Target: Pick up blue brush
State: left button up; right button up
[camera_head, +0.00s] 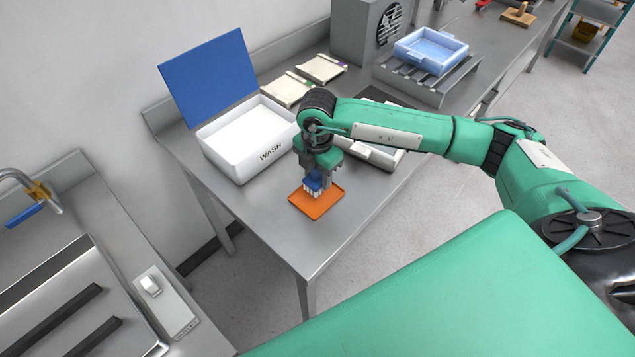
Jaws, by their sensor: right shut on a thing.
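The blue brush (313,182) is small, with a blue body and pale bristles pointing down. It is at the orange tray (328,207), over its upper left part, on the metal table. My right gripper (316,172) points down from above and is shut on the blue brush. The fingers largely hide the brush's top. I cannot tell whether the bristles touch the tray. My left gripper is not in view.
A white bin marked WASH (242,140) stands left of the gripper, with a blue panel (209,77) behind it. A grey-white tray (366,153) lies partly under my right arm. A light blue tray (431,50) sits on a slatted rack. The table's front corner is clear.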

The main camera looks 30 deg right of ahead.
notch_tip(320, 180, up, 16)
jog(key=b, duration=0.2)
jog(key=shift+b, duration=0.4)
jog(key=shift+r, duration=0.1)
jog(key=o, duration=0.6)
jog(key=c, duration=0.4)
